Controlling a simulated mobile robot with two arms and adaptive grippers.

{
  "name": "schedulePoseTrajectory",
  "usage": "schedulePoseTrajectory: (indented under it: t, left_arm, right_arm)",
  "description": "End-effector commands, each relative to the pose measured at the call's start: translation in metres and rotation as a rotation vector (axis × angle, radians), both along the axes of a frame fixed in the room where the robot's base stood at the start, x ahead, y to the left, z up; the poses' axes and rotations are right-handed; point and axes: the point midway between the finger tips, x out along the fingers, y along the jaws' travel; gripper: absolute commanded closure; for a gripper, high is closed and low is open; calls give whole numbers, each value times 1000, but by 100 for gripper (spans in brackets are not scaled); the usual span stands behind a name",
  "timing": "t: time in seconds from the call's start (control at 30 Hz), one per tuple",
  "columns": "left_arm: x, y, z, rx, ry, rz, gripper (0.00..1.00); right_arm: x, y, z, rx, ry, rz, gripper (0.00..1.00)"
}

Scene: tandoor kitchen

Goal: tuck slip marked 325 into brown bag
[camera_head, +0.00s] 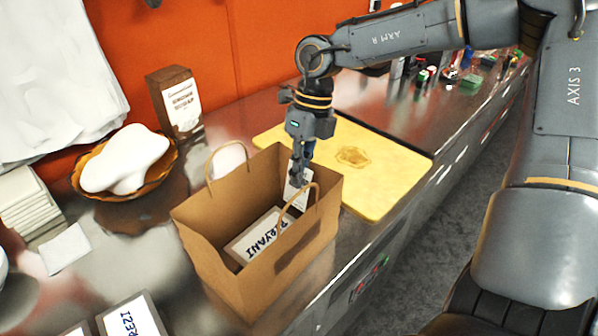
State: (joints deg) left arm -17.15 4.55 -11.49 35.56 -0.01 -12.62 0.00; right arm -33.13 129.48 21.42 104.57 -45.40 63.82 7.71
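The brown bag (208,252) stands open on the steel counter, its two handles raised. A container labelled BIRYANI (260,234) is inside it. My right gripper (300,178) points down over the bag's back right part, with its fingertips near the rim. It appears shut on a white slip (294,196), which hangs at the bag's mouth. The slip's number is too small to read. The near handle partly covers the slip, and I cannot tell whether it touches the container. My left gripper is not in view.
A yellow board (385,172) lies behind and right of the bag. A basket (152,184) holding a white mass and a brown box (173,100) stand at the back left. Labelled containers (133,318) sit at the front left. Small items crowd the counter's far right end.

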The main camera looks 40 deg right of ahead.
Motion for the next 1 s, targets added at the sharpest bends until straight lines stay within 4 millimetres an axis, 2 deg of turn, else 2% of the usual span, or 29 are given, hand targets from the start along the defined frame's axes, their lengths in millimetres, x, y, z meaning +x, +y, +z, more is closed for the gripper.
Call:
schedulePoseTrajectory:
  t: [0.3,0.4,0.47,1.0]
  left_arm:
    - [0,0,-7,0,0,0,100]
    - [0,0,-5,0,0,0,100]
    - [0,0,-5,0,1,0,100]
    - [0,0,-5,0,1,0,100]
  right_arm:
    - [0,0,-7,-1,0,-1,100]
    - [0,-1,-5,-1,1,-1,79]
    - [0,-1,-5,-1,1,-1,68]
    - [0,0,-4,0,0,0,68]
